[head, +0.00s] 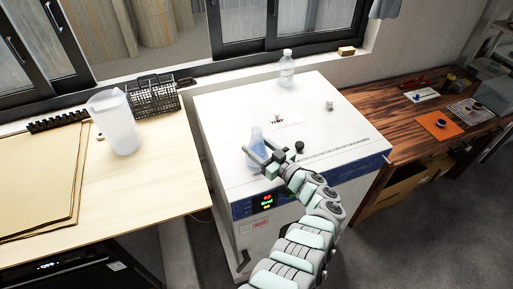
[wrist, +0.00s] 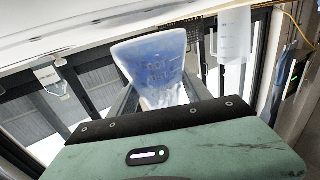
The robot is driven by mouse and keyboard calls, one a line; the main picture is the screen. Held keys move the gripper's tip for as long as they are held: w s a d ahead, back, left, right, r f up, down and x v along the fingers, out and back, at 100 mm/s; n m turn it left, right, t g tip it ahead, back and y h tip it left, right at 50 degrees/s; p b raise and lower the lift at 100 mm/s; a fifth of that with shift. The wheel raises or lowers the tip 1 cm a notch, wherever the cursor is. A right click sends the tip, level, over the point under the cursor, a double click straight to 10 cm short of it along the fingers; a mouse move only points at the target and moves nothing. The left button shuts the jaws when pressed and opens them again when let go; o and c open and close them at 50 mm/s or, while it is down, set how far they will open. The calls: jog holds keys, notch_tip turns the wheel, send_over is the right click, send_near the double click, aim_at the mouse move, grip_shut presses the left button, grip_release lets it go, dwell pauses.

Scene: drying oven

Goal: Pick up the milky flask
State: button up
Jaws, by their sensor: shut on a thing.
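A translucent, milky bluish flask (head: 256,143) with a narrow neck is over the front left of the white drying oven's top (head: 225,112). My gripper (head: 268,158) is shut on the flask from its right front side. In the wrist view the flask (wrist: 155,62) fills the space between the fingers of my gripper (wrist: 160,90), with faint marks on its wall. The fingers partly hide the flask's lower part. I cannot tell whether its base touches the oven top.
A clear bottle (head: 287,68) stands at the oven's back edge. A small dark knob (head: 299,146) and a small pale cylinder (head: 329,105) are to the right. A tall white pitcher (head: 117,122) and black wire basket (head: 153,97) stand on the left table.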

notch_tip(320, 180, up, 22)
jog(key=p, duration=1.1)
jog(key=shift+r, duration=0.15)
dwell(0.4)
